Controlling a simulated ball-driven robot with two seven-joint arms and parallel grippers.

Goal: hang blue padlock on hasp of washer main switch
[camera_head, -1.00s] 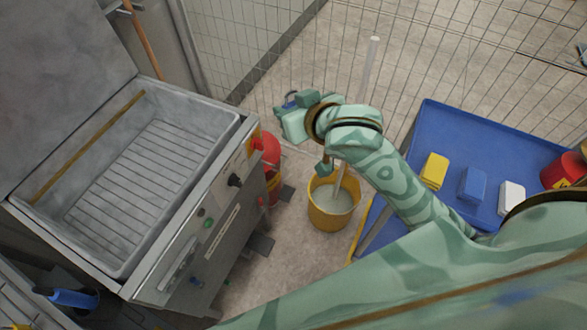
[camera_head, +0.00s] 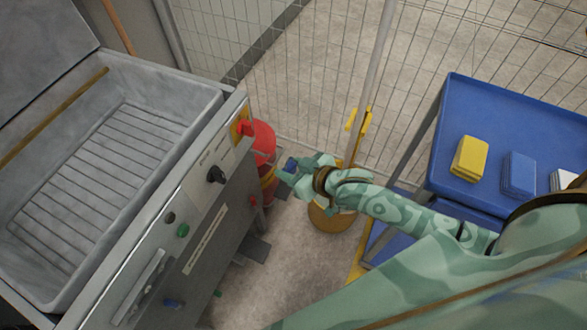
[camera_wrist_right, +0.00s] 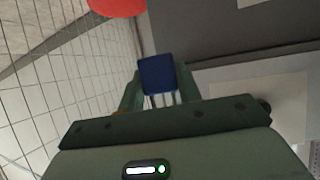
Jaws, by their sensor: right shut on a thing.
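The blue padlock (camera_head: 290,164) is between the fingers of my right gripper (camera_head: 292,171), which is shut on it. In the right wrist view the padlock's blue body (camera_wrist_right: 157,73) shows between the two green fingers (camera_wrist_right: 160,88), with pale bars below it. The washer's main switch (camera_head: 245,128) is a red handle on a yellow plate at the upper right end of the grey front panel. The padlock is to the right of and below the switch, with a gap between. The hasp is too small to make out. My left gripper is not in view.
The washer's grey basin (camera_head: 120,160) fills the left. A red cylinder (camera_head: 264,142) stands beside the washer. A yellow bucket (camera_head: 332,218) is partly hidden under my right arm. A blue cart (camera_head: 440,165) holds sponge-like blocks at right. Wire mesh fencing (camera_head: 300,75) is behind.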

